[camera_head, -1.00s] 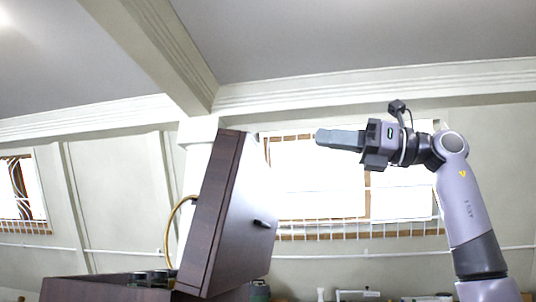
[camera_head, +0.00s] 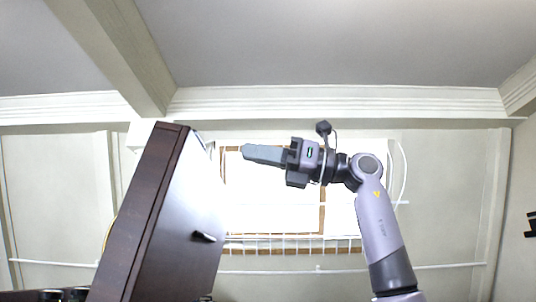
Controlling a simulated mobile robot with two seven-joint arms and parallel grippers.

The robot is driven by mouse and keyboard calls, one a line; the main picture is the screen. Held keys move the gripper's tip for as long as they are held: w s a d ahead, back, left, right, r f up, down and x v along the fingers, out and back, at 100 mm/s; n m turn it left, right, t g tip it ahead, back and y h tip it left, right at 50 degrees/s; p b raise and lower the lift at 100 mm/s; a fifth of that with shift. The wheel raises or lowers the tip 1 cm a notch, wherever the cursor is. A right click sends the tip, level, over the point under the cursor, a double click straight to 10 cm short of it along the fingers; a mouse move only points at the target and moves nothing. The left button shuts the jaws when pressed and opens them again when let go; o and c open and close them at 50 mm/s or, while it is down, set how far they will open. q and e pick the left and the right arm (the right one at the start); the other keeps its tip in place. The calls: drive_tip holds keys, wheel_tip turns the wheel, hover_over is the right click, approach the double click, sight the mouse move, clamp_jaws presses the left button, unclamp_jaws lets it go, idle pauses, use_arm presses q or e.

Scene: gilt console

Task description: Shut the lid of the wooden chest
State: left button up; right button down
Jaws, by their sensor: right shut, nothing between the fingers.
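The lid of the dark wooden chest (camera_head: 136,225) stands raised and tilted at the left, with its pale, glossy face turned to the right and a small dark catch (camera_head: 204,237) on it. The chest's body is mostly below the picture's edge. My right gripper (camera_head: 246,152) is shut and empty, its fingers pointing left. It shows to the right of the lid's upper edge, and a gap of background shows between them. My left gripper is not in view.
Dark round items (camera_head: 62,295) show at the bottom left edge, beside the lid. A bright window (camera_head: 290,190) with a railing is in the wall behind. The space to the right of my right arm looks clear.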

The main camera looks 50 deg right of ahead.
sight(195, 141)
drive_tip(key=p+x, duration=0.1)
drive_tip(key=x, duration=0.8)
drive_tip(key=shift+w+p, duration=0.15)
drive_tip(key=shift+p, duration=0.25)
drive_tip(key=shift+r, duration=0.15)
